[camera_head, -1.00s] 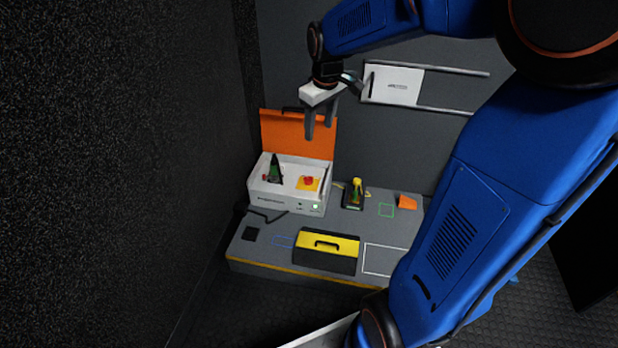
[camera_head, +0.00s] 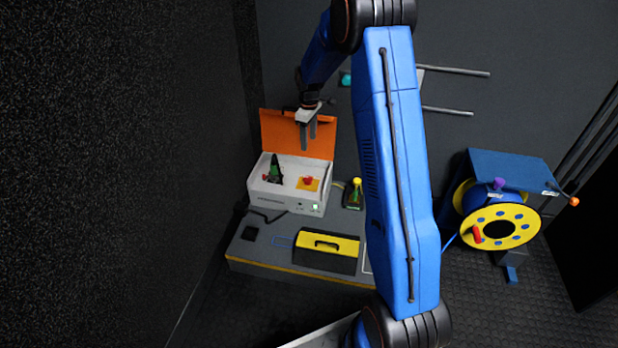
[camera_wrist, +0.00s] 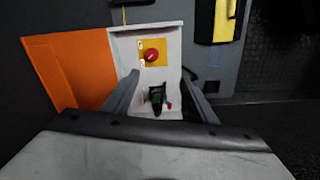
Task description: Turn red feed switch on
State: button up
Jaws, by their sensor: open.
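The red switch (camera_head: 308,180) is a red knob on a yellow plate inside a white box (camera_head: 285,203) with a raised orange lid (camera_head: 280,133). In the wrist view the red switch (camera_wrist: 151,56) sits on its yellow plate beyond my fingertips, a little left of centre. My gripper (camera_head: 308,143) is open and empty, pointing down in front of the lid and above the box, apart from the switch. In the wrist view my gripper (camera_wrist: 159,80) has its fingers spread, framing the lower part of the box. The switch's exact setting is too small to tell.
A green-and-black item (camera_head: 275,172) stands in the box, left of the switch. A black-and-yellow toolbox (camera_head: 326,252) and a small yellow-topped device (camera_head: 354,193) are on the grey bench (camera_head: 255,262). A yellow cable reel (camera_head: 520,228) stands at right.

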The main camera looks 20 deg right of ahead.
send_over(309, 179)
notch_tip(309, 179, down, 7)
jog(key=shift+n, duration=0.4)
notch_tip(309, 179, down, 17)
jog(key=shift+w+r, duration=0.1)
jog(key=c, duration=1.1)
